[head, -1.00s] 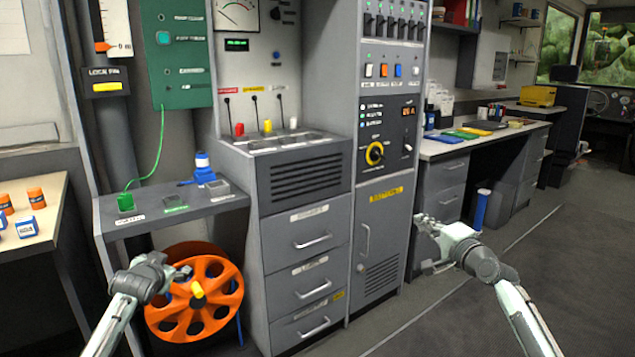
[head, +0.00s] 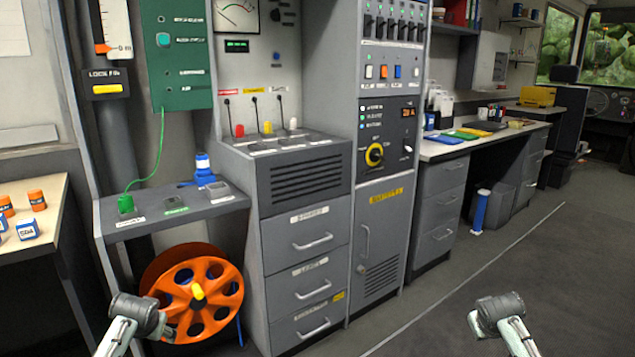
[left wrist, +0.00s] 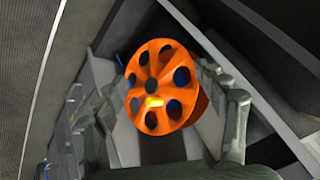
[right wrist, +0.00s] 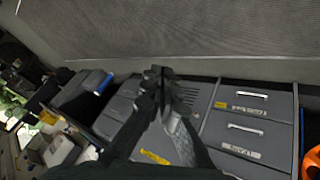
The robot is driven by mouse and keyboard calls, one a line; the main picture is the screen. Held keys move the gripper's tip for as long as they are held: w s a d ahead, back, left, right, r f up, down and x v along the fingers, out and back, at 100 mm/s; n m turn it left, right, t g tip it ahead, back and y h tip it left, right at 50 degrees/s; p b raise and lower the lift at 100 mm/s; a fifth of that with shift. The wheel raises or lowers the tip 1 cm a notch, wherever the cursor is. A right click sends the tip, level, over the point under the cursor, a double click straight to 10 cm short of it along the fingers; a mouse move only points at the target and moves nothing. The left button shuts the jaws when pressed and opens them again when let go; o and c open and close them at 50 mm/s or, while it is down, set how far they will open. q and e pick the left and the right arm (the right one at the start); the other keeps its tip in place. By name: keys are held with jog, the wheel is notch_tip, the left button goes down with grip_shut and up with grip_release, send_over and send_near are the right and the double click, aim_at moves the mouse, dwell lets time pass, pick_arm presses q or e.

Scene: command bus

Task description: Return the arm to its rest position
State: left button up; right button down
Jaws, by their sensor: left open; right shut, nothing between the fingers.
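My left gripper (head: 142,314) is low at the left in the head view, in front of the orange reel (head: 222,308). My right gripper (head: 497,312) is low at the right in the head view, over the dark floor, fingers hidden. In the right wrist view the right gripper (right wrist: 162,76) has its fingers together and empty, pointing out over the floor.
A grey drawer cabinet (head: 305,225) stands at the middle, with a narrow shelf (head: 150,225) above the reel. A table (head: 50,225) with small orange and blue items is at left. A desk (head: 455,150) runs along the right. The floor (head: 530,260) at right is clear.

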pick_arm(q)
jog(key=s+d+f+g+h, duration=0.1)
jog(key=s+d+f, duration=0.3)
jog(key=s, duration=0.7)
jog(key=s+d+f+g, duration=0.1)
jog(key=s+d+f, duration=0.3)
jog(key=s, duration=0.8)
jog(key=s+d+f+m+g+h, duration=0.1)
jog(key=s+d+f, duration=0.3)
jog(key=s+f, duration=0.3)
jog(key=s, duration=0.5)
jog(key=shift+g+h, duration=0.3)
jog(key=shift+c, duration=0.5)
pick_arm(e)
jog(key=s+a+f+g+y, duration=0.1)
jog(key=s+a+f, duration=0.3)
jog(key=s, duration=0.7)
jog(key=s+a+f+g, duration=0.1)
jog(key=s+a+f, duration=0.3)
jog(key=s, duration=0.8)
jog(key=s+a+f+n+g+y, duration=0.1)
jog(key=s+a+f, duration=0.3)
jog(key=s+f, duration=0.3)
jog(key=s, duration=0.5)
jog(key=shift+g+y, duration=0.3)
